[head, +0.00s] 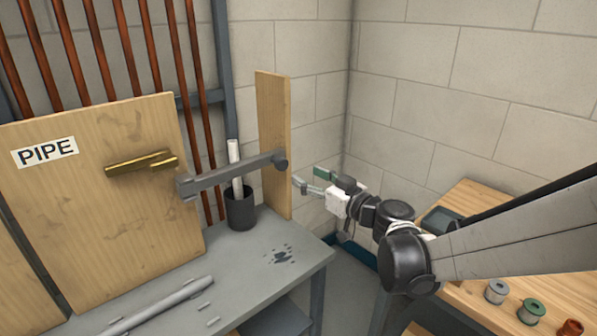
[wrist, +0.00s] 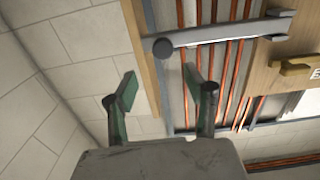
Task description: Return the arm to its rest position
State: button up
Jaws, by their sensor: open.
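My gripper (head: 312,182) is in the middle of the head view, just right of a narrow upright wooden board (head: 273,140). In the wrist view my gripper (wrist: 160,92) has its two green-padded fingers spread wide, with nothing between them. The same grey bar (wrist: 220,34) shows beyond the fingers in the wrist view. I cannot tell the exact gap, but no contact shows.
A wooden panel labelled PIPE (head: 100,220) with a brass handle (head: 141,163) stands at the left. A dark cup (head: 240,210) holding white tubes stands on the grey bench (head: 290,262). A wooden table (head: 462,300) with several spools is at the right. Copper pipes (head: 152,45) line the wall.

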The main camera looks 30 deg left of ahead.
jog(key=shift+s+d, duration=0.2)
jog(key=shift+d, duration=0.3)
jog(key=s+d+m+h+p, duration=0.1)
jog(key=s+d+m+h, duration=0.3)
jog(key=d, duration=1.2)
jog(key=s+d+f+m+h+p, duration=0.1)
jog(key=s+d+m+h, duration=0.4)
jog(key=s+d, duration=0.6)
jog(key=s+d+m+h+p, duration=0.1)
jog(key=s+d+m+h, duration=0.3)
jog(key=d, duration=1.7)
jog(key=s+h, duration=0.3)
jog(key=s, duration=0.1)
jog(key=shift+s+f+m+h, duration=0.15)
jog(key=shift+s+m+h, duration=0.1)
jog(key=shift+m+h, duration=0.05)
jog(key=shift+o, duration=0.2)
